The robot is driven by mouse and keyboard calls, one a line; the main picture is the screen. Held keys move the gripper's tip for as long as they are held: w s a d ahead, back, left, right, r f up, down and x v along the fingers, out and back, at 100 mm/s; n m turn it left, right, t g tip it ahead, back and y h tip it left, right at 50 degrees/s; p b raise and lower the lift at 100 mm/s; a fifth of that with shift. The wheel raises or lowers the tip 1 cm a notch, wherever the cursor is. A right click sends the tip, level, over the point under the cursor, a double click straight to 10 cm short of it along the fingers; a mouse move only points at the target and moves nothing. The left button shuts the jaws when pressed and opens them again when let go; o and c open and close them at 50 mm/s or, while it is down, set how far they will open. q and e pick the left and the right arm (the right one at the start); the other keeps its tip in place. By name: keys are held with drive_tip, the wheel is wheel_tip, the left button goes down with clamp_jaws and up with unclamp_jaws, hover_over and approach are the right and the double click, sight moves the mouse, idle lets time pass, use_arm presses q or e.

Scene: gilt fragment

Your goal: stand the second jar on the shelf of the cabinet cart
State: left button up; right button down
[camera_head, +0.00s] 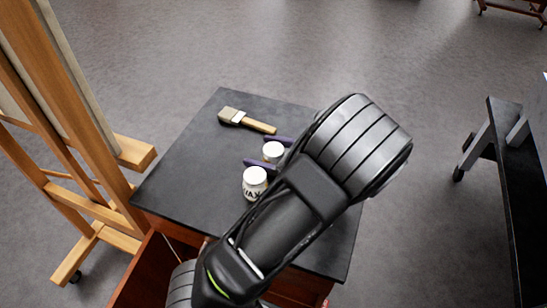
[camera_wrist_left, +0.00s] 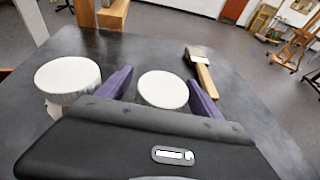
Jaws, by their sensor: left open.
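Two white jars with white lids stand upright on the dark top of the cabinet cart (camera_head: 195,180). The nearer jar (camera_head: 254,184) has dark lettering reading WAX; it is at the left of the left wrist view (camera_wrist_left: 67,80), outside my fingers. The other jar (camera_head: 273,150) sits between the purple fingers of my open left gripper (camera_head: 268,152), and it also shows in the left wrist view (camera_wrist_left: 163,90). Gaps show beside its lid there. Its lower part is hidden by my gripper. The cart's shelf cannot be made out. My right gripper is not in view.
A brush (camera_head: 246,121) with a wooden handle lies on the cart top beyond the jars. A wooden easel (camera_head: 75,150) stands close to the left. A black-topped bench (camera_head: 505,180) stands at the right, with free grey floor between.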

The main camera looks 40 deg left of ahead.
use_arm(q)
clamp_jaws()
idle(0.9)
drive_tip(key=shift+r, duration=0.15)
wheel_tip(320, 180, up, 10)
drive_tip(key=shift+p, duration=0.4)
idle(0.5)
